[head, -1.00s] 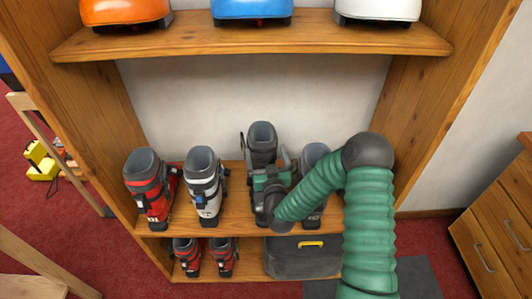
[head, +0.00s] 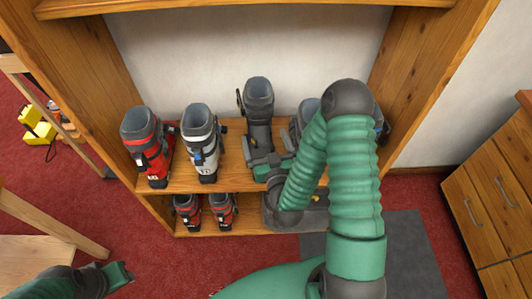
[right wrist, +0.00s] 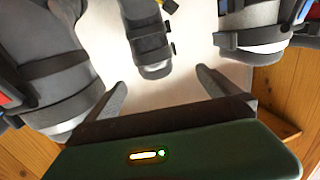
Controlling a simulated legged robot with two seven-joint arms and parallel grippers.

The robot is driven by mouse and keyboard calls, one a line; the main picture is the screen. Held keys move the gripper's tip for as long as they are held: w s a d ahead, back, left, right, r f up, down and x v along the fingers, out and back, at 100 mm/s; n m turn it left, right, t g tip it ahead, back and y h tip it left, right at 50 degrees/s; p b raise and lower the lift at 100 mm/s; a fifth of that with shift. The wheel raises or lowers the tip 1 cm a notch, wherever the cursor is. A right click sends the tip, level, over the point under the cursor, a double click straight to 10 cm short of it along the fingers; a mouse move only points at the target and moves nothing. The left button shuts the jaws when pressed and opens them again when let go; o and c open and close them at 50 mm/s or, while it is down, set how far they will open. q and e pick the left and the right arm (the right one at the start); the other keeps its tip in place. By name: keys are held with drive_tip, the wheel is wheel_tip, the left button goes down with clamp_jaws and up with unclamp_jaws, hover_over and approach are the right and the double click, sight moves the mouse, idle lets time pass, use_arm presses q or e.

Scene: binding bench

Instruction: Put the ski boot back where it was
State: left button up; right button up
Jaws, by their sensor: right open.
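A dark grey ski boot (head: 258,110) stands upright on the shelf, right of the white boot, its foot partly hidden by my right gripper (head: 268,162). That gripper is open and empty in front of the boot. In the right wrist view, the boot (right wrist: 150,42) appears upside down beyond and between the two spread fingers (right wrist: 162,92), with a gap to both. My left gripper (head: 118,274) is low at the left, away from the shelf; its jaws are too unclear to judge.
A red boot (head: 147,145) and a white boot (head: 202,140) stand left on the shelf (head: 225,178). Another dark boot (head: 306,112) stands right, partly behind my arm. Drawers (head: 490,200) stand right.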

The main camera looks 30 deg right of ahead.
drive_tip(key=w+a+f+n+g+y, duration=0.1)
drive_tip(key=a+f+n+g+y, duration=0.35)
drive_tip(key=a+y, duration=0.2)
drive_tip(key=s+a+r+g, duration=0.1)
drive_tip(key=s+a+g, duration=0.1)
drive_tip(key=s+g, duration=0.2)
drive_tip(key=s+a+r+g, duration=0.1)
drive_tip(key=s+g, duration=0.4)
drive_tip(key=s, duration=0.6)
drive_tip(key=shift+a+r, duration=0.2)
drive_tip(key=shift+a, duration=0.7)
drive_tip(key=w+p+v, duration=0.2)
drive_tip(key=p+v, duration=0.6)
drive_tip(key=shift+s+a+r+p, duration=0.2)
drive_tip(key=shift+r+p, duration=0.2)
drive_tip(key=shift+r, duration=0.25)
drive_tip(key=shift+w, duration=0.1)
